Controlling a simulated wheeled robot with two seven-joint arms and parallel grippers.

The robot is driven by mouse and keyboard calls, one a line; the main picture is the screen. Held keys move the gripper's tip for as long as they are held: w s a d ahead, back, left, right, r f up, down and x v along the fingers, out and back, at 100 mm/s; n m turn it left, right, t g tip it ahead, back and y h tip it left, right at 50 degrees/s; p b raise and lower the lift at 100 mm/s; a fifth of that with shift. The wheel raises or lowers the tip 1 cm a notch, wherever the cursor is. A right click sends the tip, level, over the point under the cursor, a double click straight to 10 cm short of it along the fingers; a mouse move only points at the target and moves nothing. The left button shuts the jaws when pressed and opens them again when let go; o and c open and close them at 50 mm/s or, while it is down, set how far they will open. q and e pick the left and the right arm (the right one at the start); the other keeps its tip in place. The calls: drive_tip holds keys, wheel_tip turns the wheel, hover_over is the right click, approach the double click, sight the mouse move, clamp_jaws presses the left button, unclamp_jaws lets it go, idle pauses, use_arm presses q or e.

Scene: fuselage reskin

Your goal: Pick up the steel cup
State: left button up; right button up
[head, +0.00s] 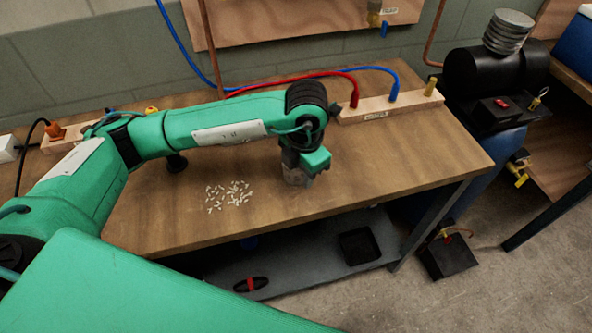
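My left arm reaches across the wooden workbench from the left. Its gripper (302,166) points down at the bench near the front edge, right of the middle. A small greyish cup-like shape, seemingly the steel cup (295,178), shows directly under and partly behind the gripper, at bench level. The gripper hides much of it. The fingers are too small and covered to tell whether they are open or closed on it. My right gripper is not in view.
Small white pieces (229,196) lie scattered on the bench (420,160) left of the gripper. A wooden block (390,107) with red and blue hoses stands at the back right. A lower shelf holds a black tray (360,245). The bench's right side is clear.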

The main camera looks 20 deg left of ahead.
use_arm(q)
drive_tip(key=shift+f, duration=0.25)
clamp_jaws()
drive_tip(key=shift+r, duration=0.1)
